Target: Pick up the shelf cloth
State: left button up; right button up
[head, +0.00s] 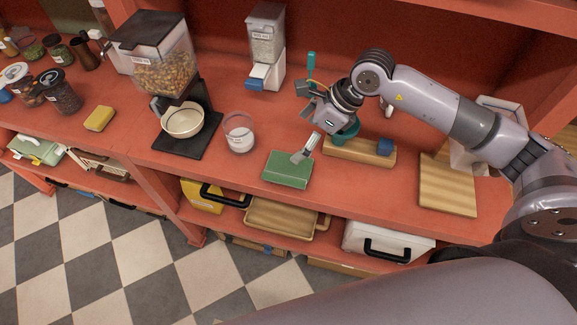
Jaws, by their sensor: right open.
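The shelf cloth looks to be the green folded rectangle (288,169) lying flat on the red shelf top near its front edge. My right gripper (300,124) reaches in from the right with its fingers spread. One pale fingertip is over the cloth's upper right part; I cannot tell whether it touches. The other finger is farther back, partly merged with the gripper's body. Nothing shows between the fingers. My left gripper is not in view.
A glass jar (239,138) stands just left of the cloth, beside a dispenser (160,65) with a bowl (183,121). A wooden block (365,151) with teal and blue items is right of the cloth. A yellow sponge (99,118) and wooden board (447,187) lie farther out.

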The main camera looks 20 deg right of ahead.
jog(key=d+h, duration=0.2)
jog(key=d, duration=0.1)
jog(key=b, duration=0.5)
send_over(286, 167)
jog(key=s+d, duration=0.1)
jog(key=d, duration=0.2)
jog(key=f, duration=1.1)
jog(key=shift+s+a+f, duration=0.1)
jog(key=shift+s+a, duration=0.1)
jog(key=b+x, duration=0.2)
jog(key=x, duration=0.3)
jog(key=shift+s+a, duration=0.2)
jog(key=shift+w+a+f+b, duration=0.2)
jog(key=shift+f+b, duration=0.1)
jog(key=shift+r, duration=0.1)
jog(key=shift+c, duration=0.7)
jog(key=c, duration=0.7)
jog(key=shift+c, duration=0.2)
